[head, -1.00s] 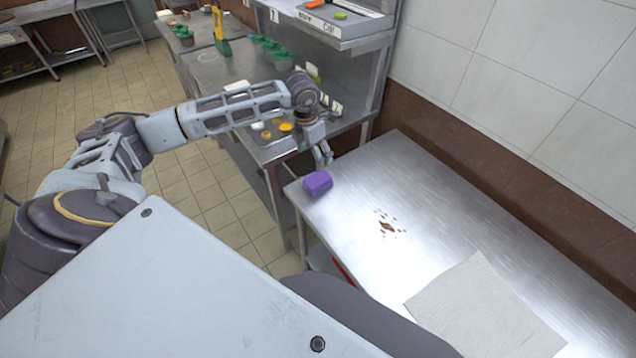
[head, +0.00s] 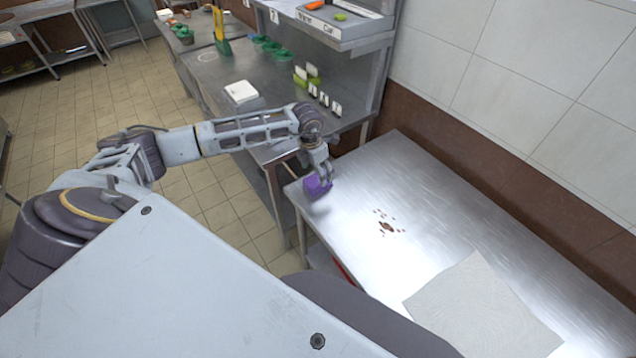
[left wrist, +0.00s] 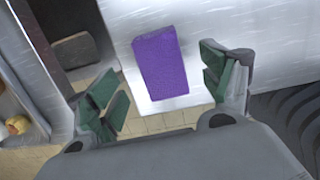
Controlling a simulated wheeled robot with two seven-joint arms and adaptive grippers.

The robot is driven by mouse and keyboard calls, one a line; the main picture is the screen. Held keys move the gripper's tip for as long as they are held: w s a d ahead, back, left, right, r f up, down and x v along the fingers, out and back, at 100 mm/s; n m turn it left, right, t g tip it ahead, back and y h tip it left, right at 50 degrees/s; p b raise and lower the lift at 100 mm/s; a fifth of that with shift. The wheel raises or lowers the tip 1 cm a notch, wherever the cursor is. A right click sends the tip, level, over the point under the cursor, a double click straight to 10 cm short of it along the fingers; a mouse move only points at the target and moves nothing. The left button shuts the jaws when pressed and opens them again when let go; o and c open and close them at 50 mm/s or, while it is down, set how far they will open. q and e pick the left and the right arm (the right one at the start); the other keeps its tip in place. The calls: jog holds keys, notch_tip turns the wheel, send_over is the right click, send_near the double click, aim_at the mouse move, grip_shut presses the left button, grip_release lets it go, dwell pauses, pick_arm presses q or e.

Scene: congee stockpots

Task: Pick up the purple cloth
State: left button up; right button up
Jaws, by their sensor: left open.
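The purple cloth (head: 314,188) is a small folded block lying at the left end of the steel table (head: 440,215). My left gripper (head: 320,176) is open right over it, partly covering it in the head view. In the left wrist view the purple cloth (left wrist: 161,64) lies ahead of and between the spread fingers of my left gripper (left wrist: 165,88), apart from both. My right gripper is not in view.
A brown-red spill (head: 388,227) lies on the table to the right of the cloth. A pale cloth or paper sheet (head: 485,305) lies nearer the front. A second steel counter (head: 215,80) with small containers stands behind left. A tiled wall borders the table's far side.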

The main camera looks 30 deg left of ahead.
aim_at(318, 183)
pick_arm(q)
jog(key=shift+f+p, duration=0.4)
jog(key=shift+f, duration=0.45)
jog(key=shift+w+d+f+p, duration=0.15)
jog(key=shift+f+p, duration=0.15)
jog(key=shift+f, duration=1.45)
jog(key=c, duration=1.1)
